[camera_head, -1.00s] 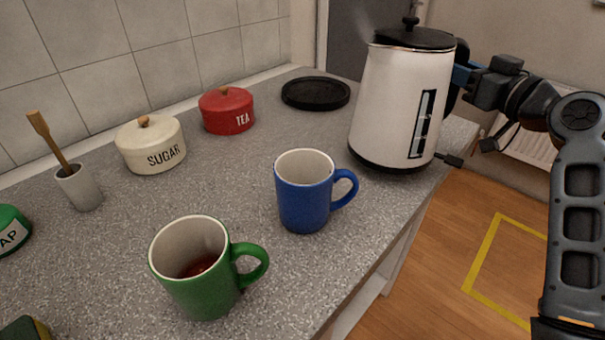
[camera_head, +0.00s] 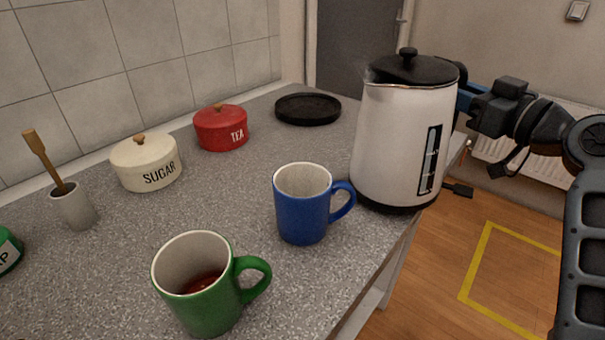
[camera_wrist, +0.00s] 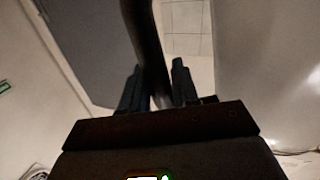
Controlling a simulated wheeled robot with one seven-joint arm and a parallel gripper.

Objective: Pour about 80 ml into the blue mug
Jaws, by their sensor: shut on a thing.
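The blue mug (camera_head: 300,214) stands upright on the grey counter, its handle to the right; no liquid shows in the visible part of its inside. The white kettle (camera_head: 392,145) with a black lid is upright just right of and behind the mug. A faint wisp of steam shows at its spout. My gripper (camera_head: 466,92) is at the kettle's right side, shut on its black handle, mostly hidden behind the body. In the wrist view, the fingers (camera_wrist: 158,90) flank the dark handle (camera_wrist: 148,45). I cannot tell whether the kettle's base touches the counter.
A green mug (camera_head: 207,309) with dark red liquid stands at the front. The black round kettle base (camera_head: 308,108) lies empty at the back. A red tea pot (camera_head: 220,130), sugar pot (camera_head: 146,163) and utensil cup (camera_head: 74,207) stand left. The counter's edge runs along the right.

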